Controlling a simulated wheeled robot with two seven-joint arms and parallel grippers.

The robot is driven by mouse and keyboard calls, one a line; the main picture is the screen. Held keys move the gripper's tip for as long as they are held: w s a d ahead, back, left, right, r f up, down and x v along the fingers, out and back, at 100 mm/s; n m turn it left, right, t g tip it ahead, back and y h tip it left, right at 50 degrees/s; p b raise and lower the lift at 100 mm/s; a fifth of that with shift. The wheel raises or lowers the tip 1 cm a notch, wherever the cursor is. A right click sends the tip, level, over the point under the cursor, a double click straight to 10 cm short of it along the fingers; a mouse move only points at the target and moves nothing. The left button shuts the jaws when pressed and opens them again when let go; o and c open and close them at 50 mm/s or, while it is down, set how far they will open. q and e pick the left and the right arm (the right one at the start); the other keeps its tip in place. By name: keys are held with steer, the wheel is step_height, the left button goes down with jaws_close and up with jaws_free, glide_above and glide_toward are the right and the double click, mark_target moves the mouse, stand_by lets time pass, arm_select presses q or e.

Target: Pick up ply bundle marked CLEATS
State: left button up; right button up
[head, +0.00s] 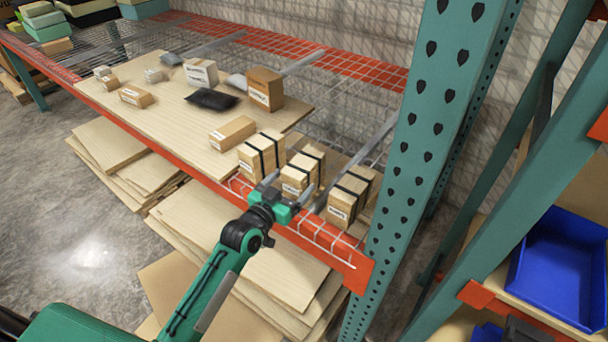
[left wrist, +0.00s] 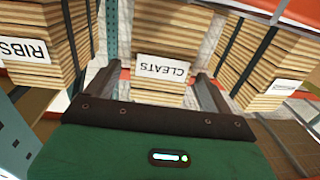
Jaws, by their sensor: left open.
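The ply bundle marked CLEATS (left wrist: 165,45) is a stack of light plywood with a white label. It stands between the two fingers of my left gripper (left wrist: 155,90), which is open around its near end. In the head view the CLEATS bundle (head: 303,172) is the middle of three black-strapped bundles on the shelf's front edge. My left gripper (head: 288,193) is in front of it there. Whether the fingers touch the bundle I cannot tell. The bundle marked RIBS (left wrist: 40,45) stands at the left in the wrist view. My right gripper is not in view.
Strapped bundles stand close on both sides, one left (head: 262,153) and one right (head: 352,195). A green rack upright (head: 430,110) rises to the right. Cartons and a black pouch (head: 211,99) lie on the plywood board (head: 180,120). Plywood sheets (head: 225,235) are stacked below.

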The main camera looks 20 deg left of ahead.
mark_target(299, 174)
arm_select(q)
steer(key=x, duration=0.4)
steer(key=shift+w+d+r+p, duration=0.1)
steer(key=shift+r+p, duration=0.05)
steer(key=shift+p, duration=0.25)
steer(key=shift+c, duration=0.3)
steer(key=c, duration=1.4)
